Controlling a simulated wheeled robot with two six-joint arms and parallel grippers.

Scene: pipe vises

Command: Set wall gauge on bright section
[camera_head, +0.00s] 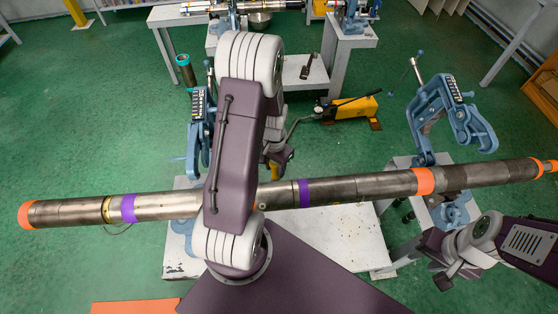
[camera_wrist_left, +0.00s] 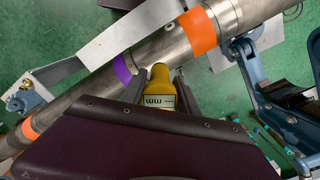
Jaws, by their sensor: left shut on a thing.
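The yellow wall gauge (camera_wrist_left: 160,90), with a white "mm" label, is held between the fingers of my left gripper (camera_wrist_left: 160,88). Its rounded tip is close to the pipe (camera_wrist_left: 165,48), by a purple band; I cannot tell whether they touch. In the head view my left arm hides most of that gripper and part of the long pipe (camera_head: 360,187). The pipe has sections of differing grey between purple and orange bands; a brighter section (camera_head: 165,206) lies right of the left purple band. My right gripper (camera_head: 443,274) is at the lower right, below the pipe; its fingers are unclear.
Blue vises stand beside the pipe, one at the left (camera_head: 198,135) and one at the right (camera_head: 450,108). White benches (camera_head: 330,245) are under the pipe. A yellow hand pump (camera_head: 347,110) is on the green floor behind. Open floor (camera_head: 80,110) lies at the left.

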